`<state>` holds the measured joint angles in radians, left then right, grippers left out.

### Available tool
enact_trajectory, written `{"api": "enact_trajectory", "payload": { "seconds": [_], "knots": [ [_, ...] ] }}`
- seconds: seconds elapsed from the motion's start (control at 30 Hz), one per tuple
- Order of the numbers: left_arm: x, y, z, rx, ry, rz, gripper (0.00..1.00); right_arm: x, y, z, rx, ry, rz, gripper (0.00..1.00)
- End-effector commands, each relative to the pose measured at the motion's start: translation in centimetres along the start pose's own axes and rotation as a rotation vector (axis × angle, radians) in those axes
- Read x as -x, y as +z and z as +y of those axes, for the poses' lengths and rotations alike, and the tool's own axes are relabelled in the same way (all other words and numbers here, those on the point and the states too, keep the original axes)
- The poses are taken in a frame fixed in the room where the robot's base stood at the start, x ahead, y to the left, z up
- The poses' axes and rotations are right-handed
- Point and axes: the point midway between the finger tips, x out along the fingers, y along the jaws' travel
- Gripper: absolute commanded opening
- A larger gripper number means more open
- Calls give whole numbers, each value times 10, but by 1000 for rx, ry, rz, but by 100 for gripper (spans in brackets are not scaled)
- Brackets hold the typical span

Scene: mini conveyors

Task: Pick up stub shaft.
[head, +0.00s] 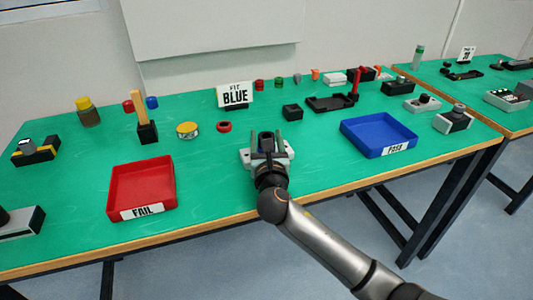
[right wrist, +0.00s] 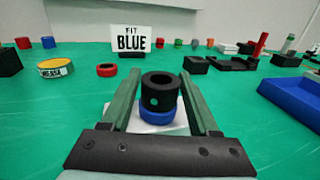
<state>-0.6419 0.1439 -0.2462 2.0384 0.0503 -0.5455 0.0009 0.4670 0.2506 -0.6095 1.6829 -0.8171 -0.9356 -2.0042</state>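I cannot tell for sure which part is the stub shaft. My right gripper (head: 268,145) is open over a pale block (head: 283,153) near the table's front middle. In the right wrist view, its two fingers (right wrist: 160,85) stand on either side of a black hollow cylinder (right wrist: 160,90) with a blue ring (right wrist: 158,115) around its lower part. The cylinder is upright, and I see no clear contact with the fingers. Grey cylindrical parts also show in the block at the right (head: 455,119) and the black holder at the left (head: 36,151). My left gripper is out of view.
A red FAIL tray (head: 143,160) is left of my right gripper and a blue PASS tray (head: 380,153) is right of it. A FIT BLUE sign (head: 236,94) stands behind. A yellow tin (head: 187,130) and red ring (head: 224,127) lie left of centre.

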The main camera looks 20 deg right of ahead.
Motion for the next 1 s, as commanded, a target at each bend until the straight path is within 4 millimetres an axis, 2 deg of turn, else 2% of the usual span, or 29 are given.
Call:
{"api": "enact_trajectory", "payload": {
  "seconds": [0.07,0.5,1.0],
  "knots": [
    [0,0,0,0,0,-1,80,0,0,0,0,0,0,51],
    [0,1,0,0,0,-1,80,0,0,0,0,0,1,1],
    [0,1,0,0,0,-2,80,0,2,0,0,1,-3,0]
  ]
}}
